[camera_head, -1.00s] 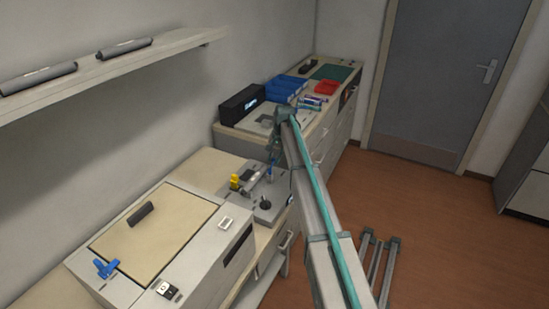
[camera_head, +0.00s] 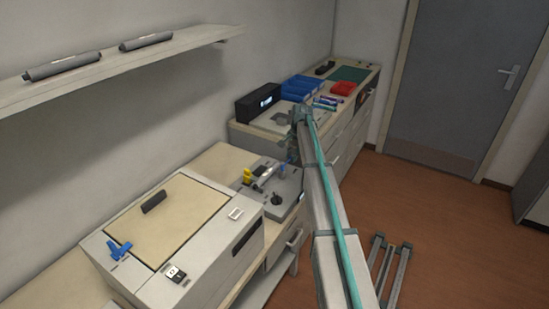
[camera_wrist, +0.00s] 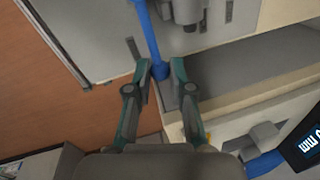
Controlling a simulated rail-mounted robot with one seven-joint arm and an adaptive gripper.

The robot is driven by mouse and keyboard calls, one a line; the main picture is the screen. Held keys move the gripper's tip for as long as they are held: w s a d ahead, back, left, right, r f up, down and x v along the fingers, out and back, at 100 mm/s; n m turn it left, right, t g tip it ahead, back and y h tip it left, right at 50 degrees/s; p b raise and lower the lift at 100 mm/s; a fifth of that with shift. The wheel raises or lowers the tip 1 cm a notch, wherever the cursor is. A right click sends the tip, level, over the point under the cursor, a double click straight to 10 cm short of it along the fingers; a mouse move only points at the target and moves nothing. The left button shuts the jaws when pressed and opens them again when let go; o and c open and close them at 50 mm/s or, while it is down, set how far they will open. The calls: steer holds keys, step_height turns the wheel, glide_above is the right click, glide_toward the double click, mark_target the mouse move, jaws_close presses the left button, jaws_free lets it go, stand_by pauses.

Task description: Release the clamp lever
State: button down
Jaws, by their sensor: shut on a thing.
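The clamp fixture (camera_head: 285,190) is a grey block on the bench, with a yellow part (camera_head: 247,176) at its left and a dark round knob (camera_head: 276,199) in front. A blue lever with a round end (camera_wrist: 147,32) shows in the wrist view. My gripper (camera_wrist: 160,74) has its two fingertips on either side of the lever's round end and is shut on it. In the head view my gripper (camera_head: 293,152) is at the fixture's back right, small and partly hidden by my arm. A grey cylinder (camera_head: 263,173) lies on the fixture; its clamping is too small to tell.
A large box-shaped machine (camera_head: 190,225) with a beige lid and a blue handle (camera_head: 119,250) stands in front. Behind are a black box (camera_head: 258,101), blue bins (camera_head: 300,88) and a red tray (camera_head: 348,88). A shelf (camera_head: 150,62) holds two dark cylinders.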

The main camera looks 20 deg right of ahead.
steer(key=c, duration=1)
jaws_free()
steer(key=shift+r, duration=0.1)
steer(key=r, duration=0.4)
steer(key=s+d+r, duration=0.1)
steer(key=r, duration=0.2)
steer(key=s+r, duration=0.1)
steer(key=r, duration=0.3)
steer(key=shift+d+r, duration=0.15)
steer(key=shift+r, duration=0.15)
